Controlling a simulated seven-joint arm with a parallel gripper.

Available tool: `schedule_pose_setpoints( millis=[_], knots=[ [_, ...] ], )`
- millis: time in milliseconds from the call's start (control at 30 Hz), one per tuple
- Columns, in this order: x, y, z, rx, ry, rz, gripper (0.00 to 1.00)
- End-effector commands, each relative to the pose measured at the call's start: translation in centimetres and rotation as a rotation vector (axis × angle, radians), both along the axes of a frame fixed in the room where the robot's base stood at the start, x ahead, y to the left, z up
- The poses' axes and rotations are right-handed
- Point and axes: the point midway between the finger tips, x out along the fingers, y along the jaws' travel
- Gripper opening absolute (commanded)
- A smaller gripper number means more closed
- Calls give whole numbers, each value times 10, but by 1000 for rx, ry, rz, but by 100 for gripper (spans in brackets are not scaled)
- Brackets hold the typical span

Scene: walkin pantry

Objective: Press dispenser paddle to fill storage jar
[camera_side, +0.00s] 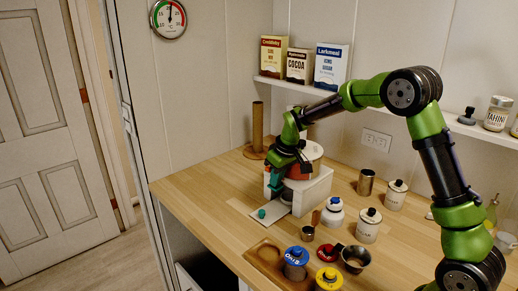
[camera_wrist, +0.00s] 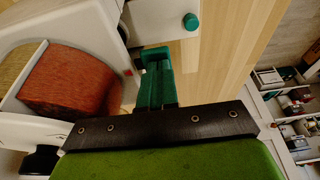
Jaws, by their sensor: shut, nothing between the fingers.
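The white dispenser (camera_side: 312,192) stands on the worktop at the back, partly behind my gripper. In the wrist view its body (camera_wrist: 92,18) fills the upper left, with a red-brown window (camera_wrist: 72,82). My gripper (camera_side: 273,186) points down close at the dispenser's front. Its teal fingers, seen in the wrist view (camera_wrist: 156,62), are shut and empty. A white plate (camera_side: 268,222) with a teal knob (camera_side: 262,213) extends in front; the knob also shows in the wrist view (camera_wrist: 190,22). I cannot make out the paddle, contact with it, or which jar is the storage jar.
A white jar with blue lid (camera_side: 333,212) and white canisters (camera_side: 368,225) stand to the right. A wooden tray (camera_side: 262,258), blue jar (camera_side: 296,263), yellow jar (camera_side: 328,278) and metal cup (camera_side: 356,259) are at the front. The worktop's left side is clear.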

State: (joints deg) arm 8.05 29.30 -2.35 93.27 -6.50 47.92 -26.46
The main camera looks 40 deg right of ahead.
Motion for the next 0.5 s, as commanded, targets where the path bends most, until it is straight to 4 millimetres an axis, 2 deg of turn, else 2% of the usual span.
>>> schedule_pose_setpoints(
  millis=[167,500],
  knots=[
    [-1,0,-23,1,7,0,0],
    [-3,-1,-25,0,12,-2,0]
  ],
)
